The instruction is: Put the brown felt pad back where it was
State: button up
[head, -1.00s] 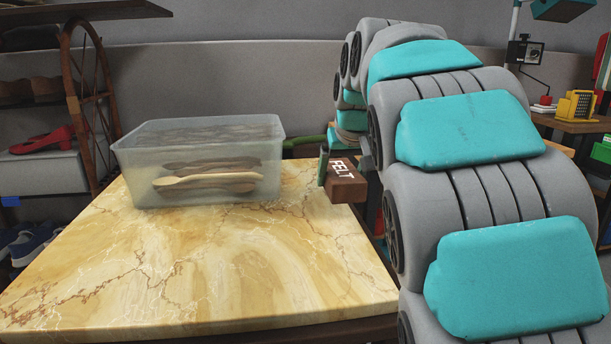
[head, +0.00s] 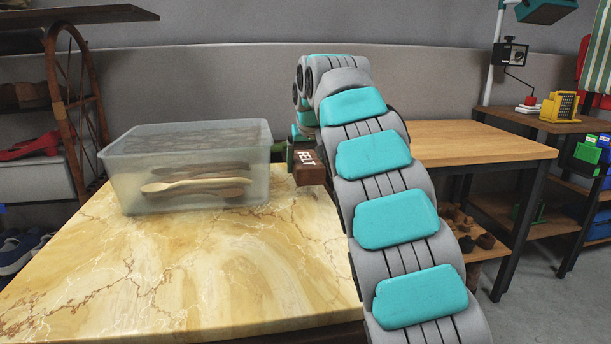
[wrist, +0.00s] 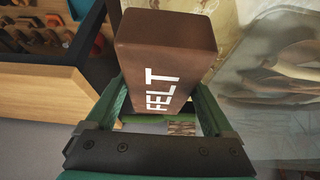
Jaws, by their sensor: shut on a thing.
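The brown felt pad (head: 309,167) is a small brown block with "FELT" in white letters. My gripper (head: 291,158) is shut on it, at the far right edge of the marble table in the head view. In the wrist view the pad (wrist: 165,60) sits between the two green fingers of my gripper (wrist: 160,105), lettering toward the camera. Part of the gripper is hidden behind the pad and my arm in the head view. I cannot tell whether the pad touches the tabletop.
A clear plastic bin (head: 190,165) with wooden spoons stands on the marble table (head: 200,270), left of the pad. A wooden table (head: 480,145) stands to the right behind my arm. The marble table's front is clear.

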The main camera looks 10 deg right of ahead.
jog(key=shift+w+f, duration=0.15)
jog(key=shift+w, duration=0.15)
jog(key=shift+f, duration=1.7)
jog(key=shift+f+b, duration=0.15)
jog(key=shift+b, duration=0.15)
jog(key=o, duration=1)
jog(key=shift+o, duration=0.2)
